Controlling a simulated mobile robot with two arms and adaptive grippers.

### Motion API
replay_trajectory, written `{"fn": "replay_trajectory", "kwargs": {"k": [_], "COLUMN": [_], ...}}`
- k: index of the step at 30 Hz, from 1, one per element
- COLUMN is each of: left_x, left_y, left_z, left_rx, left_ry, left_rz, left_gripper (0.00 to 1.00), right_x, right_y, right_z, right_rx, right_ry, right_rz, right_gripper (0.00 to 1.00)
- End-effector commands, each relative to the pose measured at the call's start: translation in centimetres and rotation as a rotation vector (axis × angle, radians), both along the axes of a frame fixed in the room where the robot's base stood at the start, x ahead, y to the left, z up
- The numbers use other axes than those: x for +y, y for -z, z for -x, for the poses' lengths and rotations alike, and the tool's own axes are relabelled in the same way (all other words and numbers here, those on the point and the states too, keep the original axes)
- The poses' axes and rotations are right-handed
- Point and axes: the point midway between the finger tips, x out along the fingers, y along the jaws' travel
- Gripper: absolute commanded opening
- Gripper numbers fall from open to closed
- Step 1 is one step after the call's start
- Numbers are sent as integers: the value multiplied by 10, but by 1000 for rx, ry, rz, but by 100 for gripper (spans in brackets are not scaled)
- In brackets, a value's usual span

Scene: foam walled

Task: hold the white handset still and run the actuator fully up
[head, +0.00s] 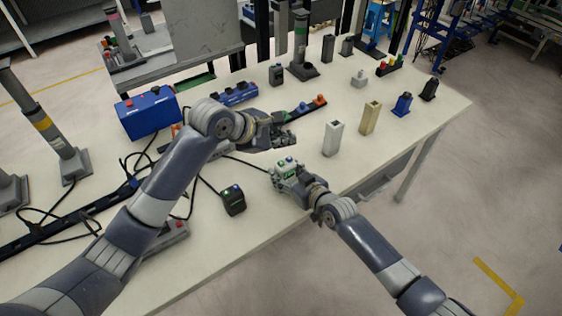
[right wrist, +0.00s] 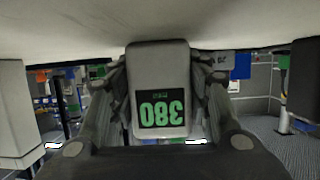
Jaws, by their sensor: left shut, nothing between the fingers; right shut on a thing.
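The white handset (head: 287,163) stands near the table's front edge, with blue buttons on top and a green display. My right gripper (head: 283,172) is shut on it. In the right wrist view the handset (right wrist: 160,62) sits between the fingers, its display reading 380 upside down. My left gripper (head: 290,138) is shut and empty just above and behind the handset, apart from it as far as I can tell. Several grey columns stand here: one with a yellow band (head: 44,125) and one with a green band (head: 301,45). Which is the actuator I cannot tell.
A black handset (head: 233,200) lies left of the white one. A blue box (head: 148,113) and a blue strip (head: 238,93) stand behind my left arm. White (head: 333,138) and tan (head: 370,117) blocks stand to the right. Black cables cross the table's left part.

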Motion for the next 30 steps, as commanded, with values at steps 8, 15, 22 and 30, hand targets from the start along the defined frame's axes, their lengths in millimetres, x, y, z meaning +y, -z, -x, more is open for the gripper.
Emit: {"fn": "replay_trajectory", "kwargs": {"k": [8,15,22,30], "left_x": [0,0,0,0], "left_y": [0,0,0,0], "left_z": [0,0,0,0], "left_rx": [0,0,0,0], "left_ry": [0,0,0,0], "left_rz": [0,0,0,0], "left_gripper": [0,0,0,0], "right_x": [0,0,0,-2], "right_y": [1,1,0,-1], "right_z": [0,0,0,3], "right_rx": [2,1,1,0], "right_ry": [0,0,0,0], "right_rz": [1,1,1,0], "right_gripper": [17,53,68,68]}}
